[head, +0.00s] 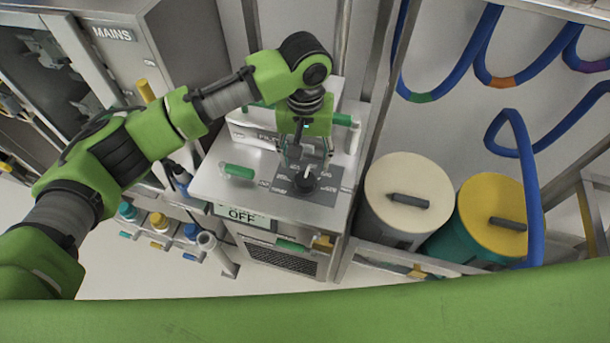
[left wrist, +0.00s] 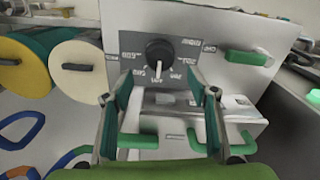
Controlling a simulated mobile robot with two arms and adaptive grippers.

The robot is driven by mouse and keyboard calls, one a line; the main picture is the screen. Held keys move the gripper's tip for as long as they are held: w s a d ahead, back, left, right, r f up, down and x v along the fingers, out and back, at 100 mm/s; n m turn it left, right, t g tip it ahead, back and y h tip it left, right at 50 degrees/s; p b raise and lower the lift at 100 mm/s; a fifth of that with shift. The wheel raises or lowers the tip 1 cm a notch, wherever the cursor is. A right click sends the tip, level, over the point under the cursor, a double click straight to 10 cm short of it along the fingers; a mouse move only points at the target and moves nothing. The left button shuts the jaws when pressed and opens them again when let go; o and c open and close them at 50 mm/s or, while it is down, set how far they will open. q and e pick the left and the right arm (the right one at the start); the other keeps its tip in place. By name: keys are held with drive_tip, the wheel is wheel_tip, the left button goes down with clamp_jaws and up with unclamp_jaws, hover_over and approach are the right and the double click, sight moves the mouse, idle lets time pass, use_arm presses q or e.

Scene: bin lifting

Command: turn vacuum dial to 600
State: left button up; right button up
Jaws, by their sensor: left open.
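The vacuum dial is a round black knob (head: 306,181) with a white pointer, on a dark grey panel (head: 326,196) on top of the light grey cabinet. In the left wrist view the dial (left wrist: 158,52) has labels around it, too small and blurred to read surely. Its white pointer points down there, toward my gripper. My left gripper (head: 306,162) is open and empty, just above the dial in the head view. In the left wrist view its fingers (left wrist: 158,96) are spread wide, below and either side of the dial, apparently not touching it. My right gripper is not in view.
Green handles (head: 238,171) stand on the cabinet near the dial. An OFF sign (head: 242,215) is on the cabinet's front edge. A cream-lidded bin (head: 408,180) and a yellow-lidded bin (head: 492,205) stand to the right.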

sight(305, 178)
use_arm(q)
wheel_tip(305, 178, down, 9)
drive_tip(key=shift+p, duration=0.7)
drive_tip(key=c, duration=1.1)
